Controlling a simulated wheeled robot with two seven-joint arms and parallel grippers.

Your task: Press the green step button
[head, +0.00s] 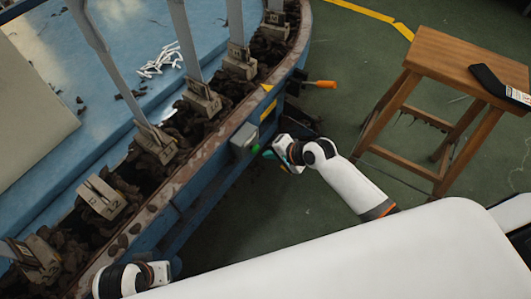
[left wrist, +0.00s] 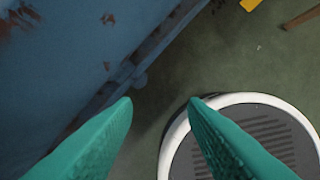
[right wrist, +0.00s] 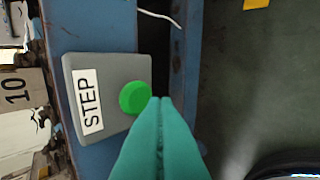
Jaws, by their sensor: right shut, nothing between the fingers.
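The green step button (right wrist: 134,97) sits on a grey box labelled STEP (right wrist: 108,70), fixed to the blue machine side. In the head view the button (head: 256,149) is a small green spot on the box (head: 244,138). My right gripper (right wrist: 160,100) is shut and empty, its teal fingertips right beside the button and overlapping its lower right edge in the wrist view. I cannot tell whether they touch it. The right gripper also shows in the head view (head: 268,154). My left gripper (left wrist: 160,101) is open and empty beside the machine's blue side, low in the head view.
The blue machine (head: 150,236) curves along the left, with numbered clips and upright grey forms on its rim. An orange-handled tool (head: 322,84) sticks out from its side. A wooden stool (head: 440,55) with a dark item stands at the right. Green floor (head: 340,120) between is clear.

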